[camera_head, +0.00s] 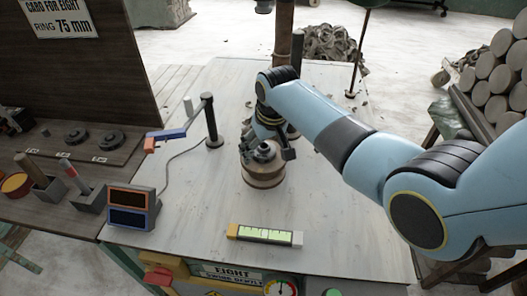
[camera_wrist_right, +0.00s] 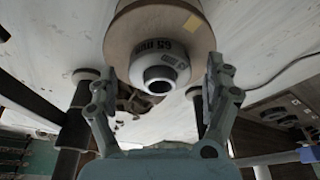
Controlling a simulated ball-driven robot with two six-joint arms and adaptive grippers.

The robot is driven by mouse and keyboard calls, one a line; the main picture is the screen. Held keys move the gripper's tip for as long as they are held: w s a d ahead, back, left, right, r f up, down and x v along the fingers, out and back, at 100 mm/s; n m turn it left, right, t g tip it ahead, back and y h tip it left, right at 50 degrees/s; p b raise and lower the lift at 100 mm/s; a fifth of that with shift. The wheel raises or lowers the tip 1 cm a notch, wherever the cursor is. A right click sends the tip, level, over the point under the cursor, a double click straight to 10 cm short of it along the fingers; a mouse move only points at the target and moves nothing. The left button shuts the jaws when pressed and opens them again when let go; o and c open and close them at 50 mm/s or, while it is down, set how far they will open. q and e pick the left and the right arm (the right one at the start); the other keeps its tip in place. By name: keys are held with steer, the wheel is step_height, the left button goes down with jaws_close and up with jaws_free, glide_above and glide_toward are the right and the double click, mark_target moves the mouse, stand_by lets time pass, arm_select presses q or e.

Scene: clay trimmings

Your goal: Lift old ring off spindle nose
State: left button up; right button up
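A pale ring (camera_wrist_right: 158,56) with a printed size, which looks like 65 mm, sits on the end of a wide tan cylinder (camera_wrist_right: 124,40) in the right wrist view. My right gripper (camera_wrist_right: 159,84) is open, with one finger on each side of the ring and gaps to both. In the head view my right gripper (camera_head: 265,152) is at the top of the tan cylinder (camera_head: 263,175) on the bench and hides the ring. I cannot tell the spindle nose apart from the ring. My left gripper is not in view.
A sign (camera_head: 60,17) reads "RING 75 mm". Dark rings (camera_head: 77,136) lie on the left side table. A black post (camera_head: 213,125) with a blue arm, a small display box (camera_head: 130,208) and a green-lit bar (camera_head: 265,235) stand around the bench. The front bench top is mostly clear.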

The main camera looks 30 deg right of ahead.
steer(key=c, duration=1.5)
steer(key=shift+o, duration=0.2)
steer(key=shift+r, duration=0.1)
step_height(320, 180, up, 4)
steer(key=shift+w+f, duration=0.1)
steer(key=s+d+r, duration=0.2)
steer(key=s+r, duration=0.5)
steer(key=s, duration=0.4)
steer(key=shift+s, duration=0.3)
